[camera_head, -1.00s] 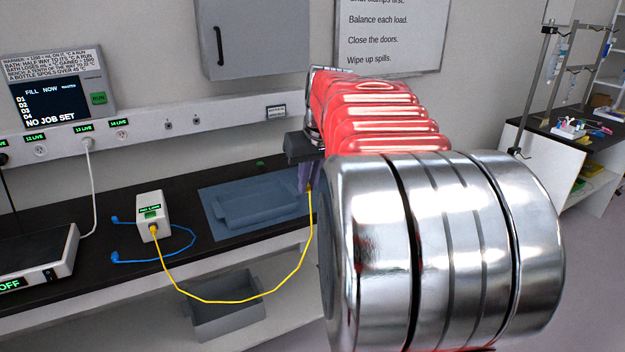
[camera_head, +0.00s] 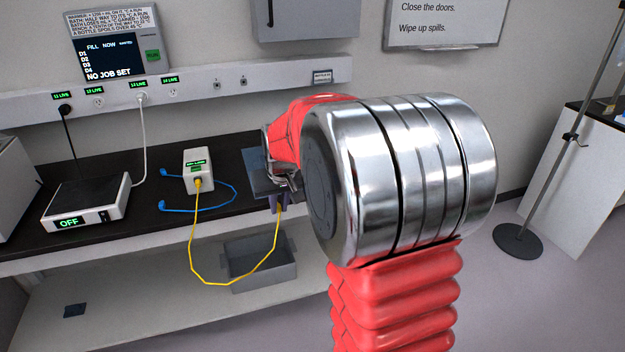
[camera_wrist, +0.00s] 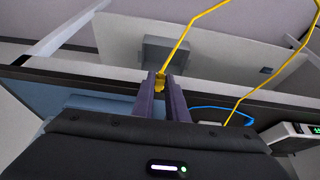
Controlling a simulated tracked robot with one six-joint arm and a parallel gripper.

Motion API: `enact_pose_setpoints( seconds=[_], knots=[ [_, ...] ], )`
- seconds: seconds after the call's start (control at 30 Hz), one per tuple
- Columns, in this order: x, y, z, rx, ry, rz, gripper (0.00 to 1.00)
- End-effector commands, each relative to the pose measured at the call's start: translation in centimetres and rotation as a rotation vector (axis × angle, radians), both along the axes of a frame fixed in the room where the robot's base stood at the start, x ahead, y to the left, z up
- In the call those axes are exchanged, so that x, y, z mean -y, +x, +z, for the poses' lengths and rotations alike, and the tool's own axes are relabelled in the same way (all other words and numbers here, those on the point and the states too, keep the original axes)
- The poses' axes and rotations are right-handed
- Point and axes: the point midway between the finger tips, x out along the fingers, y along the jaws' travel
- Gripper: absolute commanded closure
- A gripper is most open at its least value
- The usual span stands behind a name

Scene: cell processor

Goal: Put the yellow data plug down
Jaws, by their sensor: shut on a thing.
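My gripper (camera_head: 279,202) is shut on the yellow data plug (camera_wrist: 160,82), which shows between the two purple fingers in the wrist view. In the head view the gripper is in front of the bench, near the blue mat, and my arm hides part of it. A yellow cable (camera_head: 230,284) hangs in a loop from the plug to a small white box (camera_head: 198,170) on the bench. The plug looks held clear of any surface, though its exact height is hard to tell.
The black bench top (camera_head: 130,217) holds a white device marked OFF (camera_head: 85,205) and a blue cable (camera_head: 222,206). A blue mat (camera_head: 262,185) lies partly behind my arm. A grey bin (camera_head: 262,268) stands on the lower shelf. A stand (camera_head: 517,239) is at the right.

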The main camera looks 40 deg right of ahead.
Motion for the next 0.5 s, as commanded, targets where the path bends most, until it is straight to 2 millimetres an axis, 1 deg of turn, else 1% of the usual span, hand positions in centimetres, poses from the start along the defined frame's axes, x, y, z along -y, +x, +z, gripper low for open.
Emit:
enact_pose_setpoints(
  seconds=[0.03,0.13,0.3,0.4,0.5],
  knots=[
    [-2.2,0.3,-1.4,-0.005,0.001,0.032,1.00],
    [-5.9,0.7,-3.6,-0.003,0.001,0.087,1.00],
    [-12.1,0.6,-6.8,-0.002,0.001,0.185,1.00],
    [-14.9,0.3,-8.1,-0.001,0.002,0.233,1.00],
    [-16.6,0.0,-8.9,0.001,0.002,0.263,1.00]
  ],
)
